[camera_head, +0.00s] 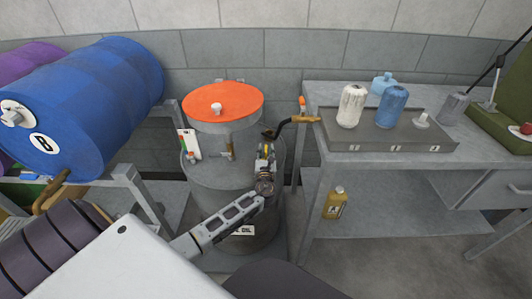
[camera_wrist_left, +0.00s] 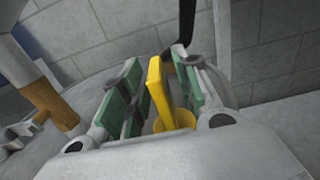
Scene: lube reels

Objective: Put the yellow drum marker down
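The yellow drum marker (camera_wrist_left: 158,90) is an upright plate with a round yellow foot, between the green pads of my left gripper (camera_wrist_left: 155,85) in the left wrist view. Gaps show between the plate and the pads, so the fingers look open around it. In the head view the left gripper (camera_head: 266,155) is at the right side of the grey drum (camera_head: 205,172), right of the orange-topped container. Only a bit of yellow shows between its fingers there. Whether the marker's foot touches the drum top is hidden. My right gripper is not in view.
The orange-topped container (camera_head: 240,98) stands on the grey drum. A blue barrel (camera_head: 95,95) lies on a rack at left.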

